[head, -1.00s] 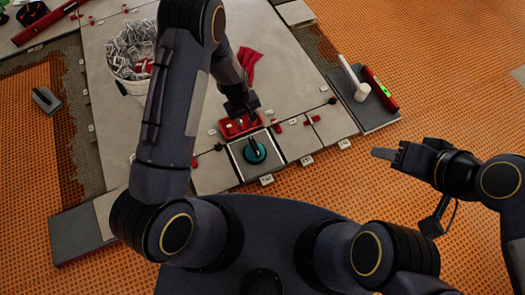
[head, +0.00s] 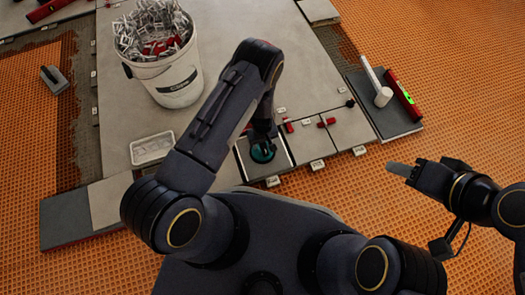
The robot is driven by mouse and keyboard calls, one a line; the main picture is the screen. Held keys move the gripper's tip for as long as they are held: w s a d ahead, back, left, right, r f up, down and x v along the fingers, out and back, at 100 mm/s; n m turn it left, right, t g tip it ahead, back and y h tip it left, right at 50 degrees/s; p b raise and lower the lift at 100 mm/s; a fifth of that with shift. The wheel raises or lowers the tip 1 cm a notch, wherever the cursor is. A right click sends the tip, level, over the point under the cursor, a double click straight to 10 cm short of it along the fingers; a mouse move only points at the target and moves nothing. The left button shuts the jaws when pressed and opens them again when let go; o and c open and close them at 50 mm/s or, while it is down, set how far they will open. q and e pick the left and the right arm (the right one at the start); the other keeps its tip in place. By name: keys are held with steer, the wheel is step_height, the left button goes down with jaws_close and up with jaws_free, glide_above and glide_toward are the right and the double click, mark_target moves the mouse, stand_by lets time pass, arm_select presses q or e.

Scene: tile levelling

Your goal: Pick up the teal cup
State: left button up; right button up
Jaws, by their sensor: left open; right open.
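The teal cup (head: 263,153), a round suction cup with a dark top, sits on a small grey tile (head: 246,165) framed by dark joints, near the front edge of the tiled area. My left gripper (head: 263,142) is open and right over the cup, its fingers down at the cup's top. The gripper and forearm hide part of the cup, so I cannot tell whether the fingers touch it. My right gripper (head: 397,169) is open and empty, out to the right over the orange mat, away from the cup.
A white bucket (head: 182,85) of clips and a white tray (head: 152,148) stand left of my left arm. Red wedges (head: 326,122) and clips lie along the joints right of the cup. A dark slab (head: 392,122) carries a white mallet (head: 383,97) and red level (head: 404,100).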

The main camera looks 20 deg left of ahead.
arm_select(q)
steer(key=shift+f, duration=0.1)
jaws_close()
stand_by(0.4)
